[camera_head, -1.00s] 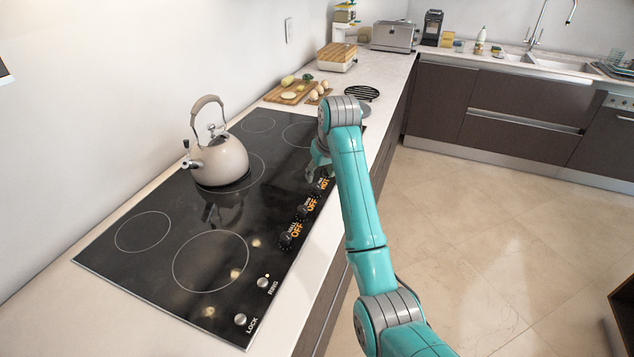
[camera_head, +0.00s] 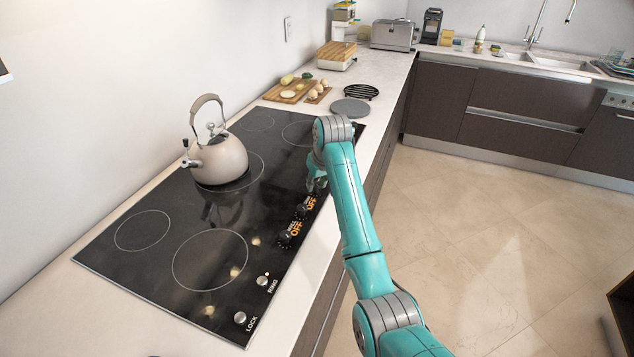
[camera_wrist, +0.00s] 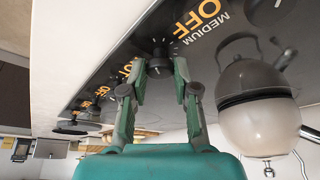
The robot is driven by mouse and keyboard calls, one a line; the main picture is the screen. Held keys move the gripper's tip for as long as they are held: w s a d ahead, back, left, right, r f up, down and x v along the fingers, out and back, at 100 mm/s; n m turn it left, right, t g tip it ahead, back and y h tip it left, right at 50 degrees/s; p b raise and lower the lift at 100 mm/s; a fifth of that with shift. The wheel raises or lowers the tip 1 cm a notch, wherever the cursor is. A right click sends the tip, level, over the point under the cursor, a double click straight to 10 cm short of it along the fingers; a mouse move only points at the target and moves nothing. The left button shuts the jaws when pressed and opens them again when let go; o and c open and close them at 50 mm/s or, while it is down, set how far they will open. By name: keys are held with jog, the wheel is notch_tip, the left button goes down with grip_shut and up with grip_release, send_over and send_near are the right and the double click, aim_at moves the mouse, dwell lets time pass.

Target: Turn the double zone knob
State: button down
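Black control knobs line the right edge of the black glass hob (camera_head: 150,265). Two of them, a nearer knob (camera_head: 285,238) and a farther knob (camera_head: 302,211), show beside orange OFF labels in the head view. My gripper (camera_head: 318,186) is over the hob edge just beyond them, its fingertips partly hidden by the arm. In the wrist view my gripper (camera_wrist: 159,68) has its fingers on either side of one black knob (camera_wrist: 159,63), seemingly with narrow gaps. I cannot read which knob carries the double zone name; a MEDIUM label and OFF show near it.
A beige kettle (camera_head: 222,160) stands on the hob, left of my arm. Round LOCK (camera_head: 240,318) and RING (camera_head: 262,281) buttons are at the near corner. A cutting board (camera_head: 288,93) with food, a grey disc (camera_head: 350,107) and a black trivet (camera_head: 361,92) lie beyond.

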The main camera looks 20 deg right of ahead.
jog(key=shift+m, duration=0.3)
jog(key=m+h, duration=0.1)
jog(key=m, duration=0.1)
jog(key=m+h, duration=0.1)
jog(key=m, duration=0.1)
jog(key=shift+a+m, duration=0.2)
jog(key=shift+m, duration=0.1)
jog(key=m+h, duration=0.1)
jog(key=m, duration=0.2)
jog(key=m+g+h, duration=0.1)
jog(key=m, duration=0.2)
jog(key=shift+w+a, duration=0.15)
jog(key=m+g, duration=0.1)
jog(key=m, duration=0.2)
jog(key=m+g+h, duration=0.1)
jog(key=m, duration=0.2)
jog(key=shift+w+m+g, duration=0.2)
jog(key=shift+m+g, duration=0.1)
jog(key=m+g, duration=0.2)
jog(key=m, duration=0.3)
jog(key=shift+w, duration=0.1)
jog(key=shift+m, duration=0.6)
jog(key=c, duration=0.9)
grip_release()
jog(key=shift+o, duration=0.2)
